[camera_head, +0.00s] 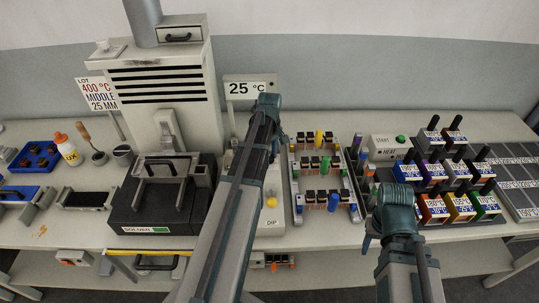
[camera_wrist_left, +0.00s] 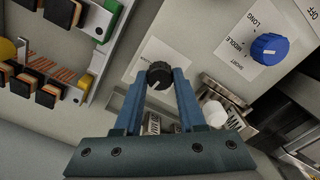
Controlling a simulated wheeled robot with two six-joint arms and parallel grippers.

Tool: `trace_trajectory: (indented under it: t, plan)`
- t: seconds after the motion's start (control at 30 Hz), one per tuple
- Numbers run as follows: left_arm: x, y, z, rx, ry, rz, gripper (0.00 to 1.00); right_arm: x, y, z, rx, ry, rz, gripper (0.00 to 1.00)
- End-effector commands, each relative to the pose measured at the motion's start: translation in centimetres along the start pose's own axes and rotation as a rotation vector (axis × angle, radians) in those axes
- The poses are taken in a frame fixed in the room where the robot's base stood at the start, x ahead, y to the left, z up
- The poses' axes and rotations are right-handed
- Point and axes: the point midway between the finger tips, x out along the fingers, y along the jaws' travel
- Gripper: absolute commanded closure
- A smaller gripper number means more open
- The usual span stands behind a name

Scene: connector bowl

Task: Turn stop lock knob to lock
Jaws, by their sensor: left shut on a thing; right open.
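A round black knob (camera_wrist_left: 160,75) with a pale pointer line sits on a light label plate (camera_wrist_left: 182,58) on a machine panel. My left gripper (camera_wrist_left: 160,84) is shut on this knob, a blue finger on each side. The label lettering by the knob is not readable, so its marked position cannot be told. In the head view my left arm reaches over the middle of the bench and hides the knob. My right gripper (camera_head: 392,203) is over the front right of the bench, away from the knob; its fingers are hard to make out.
A white round part (camera_wrist_left: 214,113) is close to the right finger. A black solder unit (camera_head: 150,217) is left.

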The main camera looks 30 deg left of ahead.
Motion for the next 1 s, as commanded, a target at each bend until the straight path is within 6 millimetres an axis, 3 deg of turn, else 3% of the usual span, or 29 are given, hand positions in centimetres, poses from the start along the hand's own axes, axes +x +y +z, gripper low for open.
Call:
trace_trajectory:
  t: [1.0]
  plan:
    - [0.04, -0.05, 0.08, 0.948, -0.004, 0.000, 1.00, 0.04, 0.00, 0.00, 0.000, 0.000, 0.000, 0.50]
